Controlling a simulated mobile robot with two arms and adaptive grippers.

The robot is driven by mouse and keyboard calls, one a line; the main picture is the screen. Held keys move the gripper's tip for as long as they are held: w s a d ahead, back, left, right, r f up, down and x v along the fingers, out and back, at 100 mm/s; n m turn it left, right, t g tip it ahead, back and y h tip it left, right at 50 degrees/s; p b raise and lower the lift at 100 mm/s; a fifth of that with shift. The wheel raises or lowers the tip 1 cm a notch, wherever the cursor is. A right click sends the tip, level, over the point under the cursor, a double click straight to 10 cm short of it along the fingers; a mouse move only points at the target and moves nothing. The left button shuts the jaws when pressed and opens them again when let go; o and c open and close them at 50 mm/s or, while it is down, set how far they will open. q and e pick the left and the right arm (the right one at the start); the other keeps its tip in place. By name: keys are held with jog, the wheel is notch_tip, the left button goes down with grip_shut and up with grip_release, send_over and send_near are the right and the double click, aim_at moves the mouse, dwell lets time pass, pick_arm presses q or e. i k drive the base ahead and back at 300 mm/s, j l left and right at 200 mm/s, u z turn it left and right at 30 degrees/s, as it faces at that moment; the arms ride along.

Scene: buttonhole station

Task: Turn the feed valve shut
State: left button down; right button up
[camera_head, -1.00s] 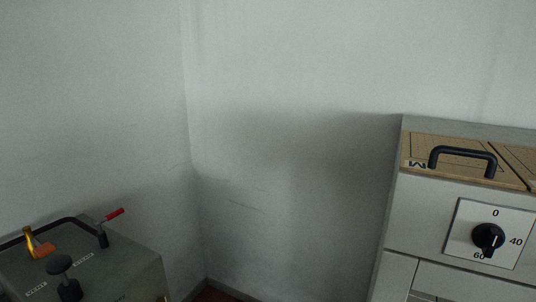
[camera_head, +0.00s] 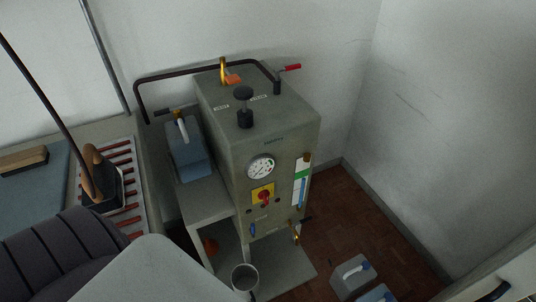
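A grey steam generator cabinet (camera_head: 240,120) stands in the middle of the view. On its top are a brass fitting with an orange handle (camera_head: 231,78), a black round knob (camera_head: 243,94) on a stem, and a red-handled lever (camera_head: 291,67) at the right rear. The labels beside them are too small to read. Low on the front are a blue lever (camera_head: 253,229) and a brass valve with a dark handle (camera_head: 297,232). I cannot tell which of these is the feed valve. Neither of my grippers is in view.
A dark pipe (camera_head: 180,75) runs over the cabinet. A blue-grey tank (camera_head: 189,150) stands to its left. An iron (camera_head: 97,175) rests on a red-striped stand (camera_head: 128,190) at left. Pale canisters (camera_head: 353,275) stand on the brown floor (camera_head: 340,215), partly clear right of the cabinet.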

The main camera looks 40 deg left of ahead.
aim_at(252, 229)
jog(key=u, duration=1.25)
